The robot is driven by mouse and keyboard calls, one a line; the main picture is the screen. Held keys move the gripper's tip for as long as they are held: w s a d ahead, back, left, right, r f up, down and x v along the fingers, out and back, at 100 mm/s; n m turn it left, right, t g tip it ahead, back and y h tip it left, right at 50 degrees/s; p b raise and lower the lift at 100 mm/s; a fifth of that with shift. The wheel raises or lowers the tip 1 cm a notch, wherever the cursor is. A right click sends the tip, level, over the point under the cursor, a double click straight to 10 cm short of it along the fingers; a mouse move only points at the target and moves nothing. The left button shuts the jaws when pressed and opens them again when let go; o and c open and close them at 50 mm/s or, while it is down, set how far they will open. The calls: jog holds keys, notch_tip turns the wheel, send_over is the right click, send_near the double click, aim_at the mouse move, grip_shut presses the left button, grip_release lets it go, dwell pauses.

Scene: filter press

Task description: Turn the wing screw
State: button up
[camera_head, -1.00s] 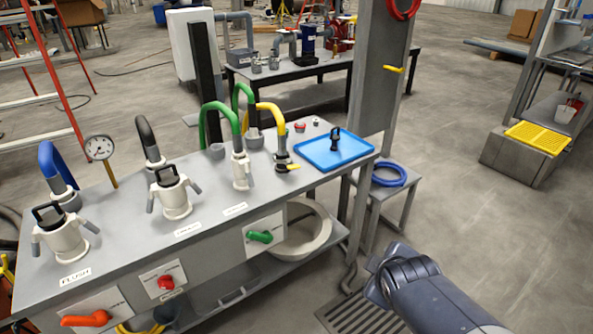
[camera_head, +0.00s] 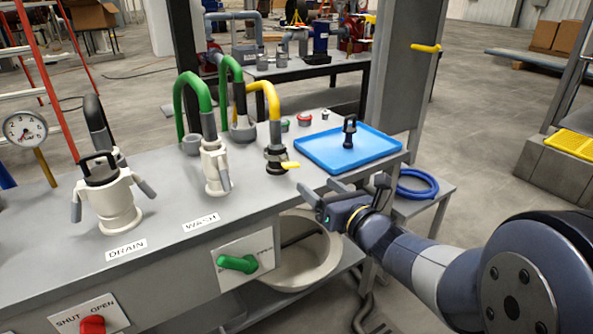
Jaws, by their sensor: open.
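No part is plainly recognisable as the wing screw. A small black upright piece with a looped top (camera_head: 349,132) stands on the blue tray (camera_head: 375,158) at the right end of the grey bench; I cannot tell whether it is the wing screw. A black fitting with a yellow lever (camera_head: 279,160) sits on the bench under the yellow hose, left of the tray. My gripper (camera_head: 322,190) is open and empty, by the bench's front right edge, in front of the tray and appearing apart from the fittings.
The grey bench (camera_head: 270,190) carries white capped fittings (camera_head: 110,200) and a hose coupling (camera_head: 215,170) labelled WASH. A green handle (camera_head: 238,263) is on the front panel. A grey post (camera_head: 393,70) rises behind the tray. A blue hose coil (camera_head: 417,184) lies on a low stand.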

aim_at(294, 165)
jog(key=b+x, duration=0.1)
jog(key=x, duration=0.9)
jog(key=shift+w+a, duration=0.15)
jog(key=shift+a, duration=0.1)
jog(key=shift+c, duration=0.4)
jog(key=c, duration=0.9)
